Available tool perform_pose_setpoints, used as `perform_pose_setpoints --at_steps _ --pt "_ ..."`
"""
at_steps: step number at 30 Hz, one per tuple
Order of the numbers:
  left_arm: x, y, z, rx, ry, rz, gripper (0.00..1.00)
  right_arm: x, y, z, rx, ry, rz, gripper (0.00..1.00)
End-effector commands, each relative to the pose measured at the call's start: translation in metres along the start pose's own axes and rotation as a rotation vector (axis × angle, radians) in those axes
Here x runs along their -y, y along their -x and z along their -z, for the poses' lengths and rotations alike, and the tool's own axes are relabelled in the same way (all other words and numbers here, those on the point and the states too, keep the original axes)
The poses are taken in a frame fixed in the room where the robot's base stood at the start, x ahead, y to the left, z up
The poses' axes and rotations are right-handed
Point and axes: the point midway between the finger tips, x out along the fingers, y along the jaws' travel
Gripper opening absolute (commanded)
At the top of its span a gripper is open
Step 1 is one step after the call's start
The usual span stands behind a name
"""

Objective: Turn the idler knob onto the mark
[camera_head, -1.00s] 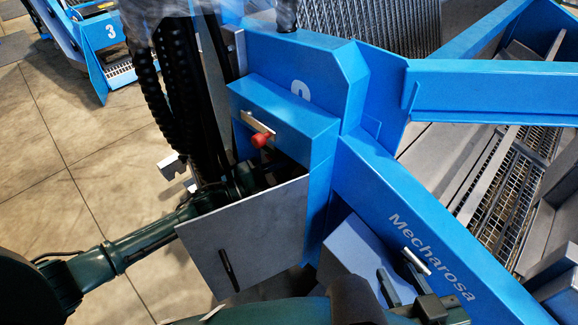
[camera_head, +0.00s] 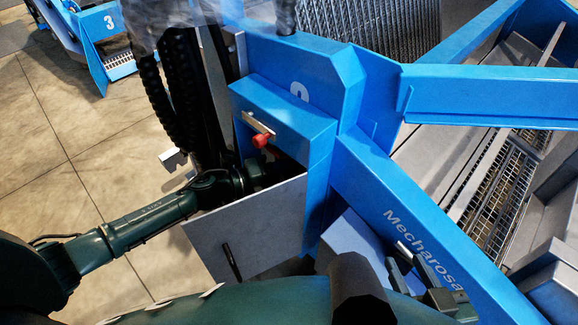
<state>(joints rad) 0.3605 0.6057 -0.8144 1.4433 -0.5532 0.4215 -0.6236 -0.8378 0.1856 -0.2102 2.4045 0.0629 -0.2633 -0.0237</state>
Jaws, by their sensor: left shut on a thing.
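My left arm comes in from the left, and its gripper (camera_head: 264,172) is inside the dark opening of the blue housing, behind the upper edge of the grey door (camera_head: 245,235). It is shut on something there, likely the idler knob. The fingertips, the knob and its mark are hidden in shadow and behind the door. My right gripper (camera_head: 412,277) is low at right, in front of the blue frame. Its two dark fingers stand apart with nothing between them.
The blue Mecharosa beam (camera_head: 400,215) slants down at right. Open concrete floor (camera_head: 60,130) lies at left.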

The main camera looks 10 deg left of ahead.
Motion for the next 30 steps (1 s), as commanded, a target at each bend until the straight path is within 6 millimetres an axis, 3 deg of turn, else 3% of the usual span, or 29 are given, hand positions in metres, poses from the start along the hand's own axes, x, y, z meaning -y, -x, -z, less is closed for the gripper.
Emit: perform_pose_setpoints --at_steps 13,14,21,30 --pt "-0.0006 0.0002 0.0000 0.000 -0.011 -0.005 0.17 -0.0011 0.0000 0.0003 -0.001 -0.001 -0.003 0.36" --pt "-0.0006 0.0002 0.0000 0.000 -0.011 -0.005 0.40 -0.0011 -0.0001 0.0002 0.000 -0.001 -0.003 0.36" --pt "-0.0005 0.0002 0.0000 0.000 -0.010 -0.005 0.60 -0.0011 -0.0003 -0.0009 0.002 -0.001 -0.003 0.36" --pt "-0.0003 0.0002 -0.0001 0.000 -0.009 -0.004 0.61 -0.0011 -0.0006 -0.0007 0.001 0.000 -0.003 0.36"
